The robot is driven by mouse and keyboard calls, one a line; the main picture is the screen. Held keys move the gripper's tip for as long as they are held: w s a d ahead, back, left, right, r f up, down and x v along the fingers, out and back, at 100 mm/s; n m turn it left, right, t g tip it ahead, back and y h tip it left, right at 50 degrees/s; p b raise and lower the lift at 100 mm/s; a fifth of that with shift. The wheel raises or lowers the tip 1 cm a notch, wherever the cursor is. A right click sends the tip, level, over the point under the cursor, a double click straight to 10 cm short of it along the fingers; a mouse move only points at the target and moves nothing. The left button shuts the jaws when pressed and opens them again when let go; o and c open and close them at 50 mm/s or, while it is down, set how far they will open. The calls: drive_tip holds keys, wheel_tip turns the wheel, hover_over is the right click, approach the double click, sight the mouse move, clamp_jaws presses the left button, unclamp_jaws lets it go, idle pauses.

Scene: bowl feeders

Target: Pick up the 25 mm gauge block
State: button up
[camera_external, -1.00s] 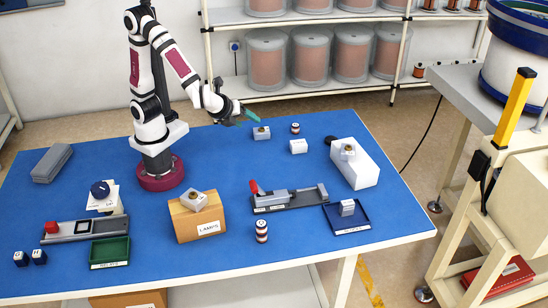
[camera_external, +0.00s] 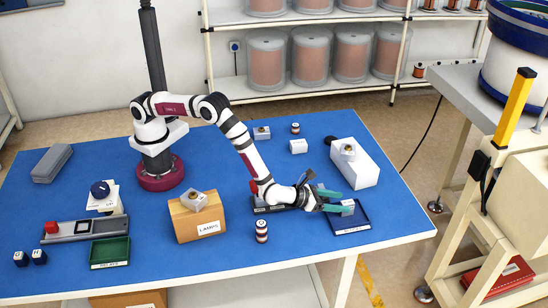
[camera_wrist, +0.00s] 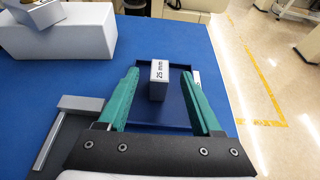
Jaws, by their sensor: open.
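The 25 mm gauge block (camera_wrist: 159,80) is a grey block with "25 mm" printed on its side. It sits in the dark blue tray (camera_wrist: 152,116) near the right edge of the table. My gripper (camera_wrist: 164,82) is open, with one teal finger on each side of the block in the wrist view. No contact with the block shows. In the external view my gripper (camera_external: 345,202) reaches over the blue tray (camera_external: 352,220) and partly hides the block (camera_external: 347,205).
A white box (camera_external: 356,168) with a small part on top stands behind the tray. A grey fixture (camera_wrist: 70,130) lies just left of the tray and is partly under my arm.

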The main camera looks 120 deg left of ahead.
sight(345, 203)
drive_tip(key=x, duration=0.3)
drive_tip(key=shift+w+a+f, duration=0.15)
drive_tip(key=shift+a+f, duration=0.05)
clamp_jaws()
